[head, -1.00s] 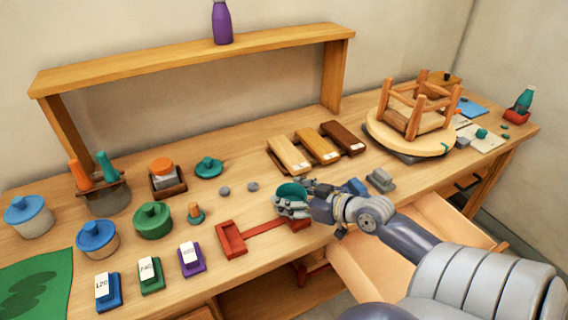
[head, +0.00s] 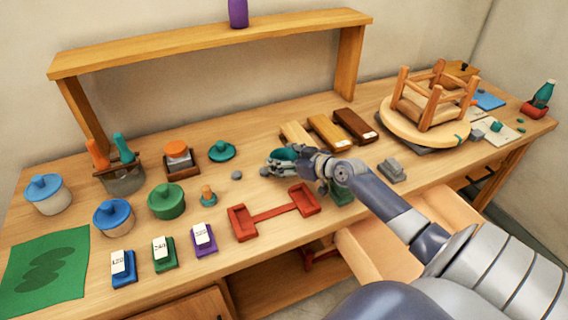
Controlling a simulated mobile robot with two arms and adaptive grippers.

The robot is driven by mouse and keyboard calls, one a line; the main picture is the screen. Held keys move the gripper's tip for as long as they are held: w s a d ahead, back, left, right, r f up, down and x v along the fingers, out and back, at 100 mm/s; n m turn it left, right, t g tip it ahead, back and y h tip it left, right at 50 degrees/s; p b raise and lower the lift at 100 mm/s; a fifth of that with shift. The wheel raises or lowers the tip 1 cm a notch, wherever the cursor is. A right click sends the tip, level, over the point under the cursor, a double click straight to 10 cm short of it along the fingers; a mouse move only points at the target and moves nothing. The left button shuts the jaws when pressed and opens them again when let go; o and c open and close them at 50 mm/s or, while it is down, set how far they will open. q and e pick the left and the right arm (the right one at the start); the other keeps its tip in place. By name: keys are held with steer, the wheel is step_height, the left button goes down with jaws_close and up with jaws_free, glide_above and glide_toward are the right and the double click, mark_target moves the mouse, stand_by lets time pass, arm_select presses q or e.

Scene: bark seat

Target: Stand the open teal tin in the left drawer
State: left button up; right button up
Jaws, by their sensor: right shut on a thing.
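The open teal tin (head: 285,153) is in the jaws of my right gripper (head: 284,161), over the middle of the bench. Only its teal mouth shows; fingers hide its sides, and I cannot tell how high it is above the top. A teal knobbed lid (head: 221,151) lies apart on the bench to the left. A drawer (head: 372,255) stands pulled out below the bench's front edge, partly hidden by my right arm. My left gripper is not in view.
A red two-ended tray (head: 272,214) lies in front of the gripper, with a green block (head: 341,193) beneath my wrist. Wooden blocks (head: 326,131) lie behind. An upturned stool (head: 428,103) stands at right. Lidded jars (head: 166,201) stand at left.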

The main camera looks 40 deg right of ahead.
steer(key=shift+f, duration=1.15)
steer(key=shift+f, duration=0.1)
steer(key=shift+f+b, duration=0.1)
steer(key=shift+b, duration=0.2)
steer(key=o, duration=1.1)
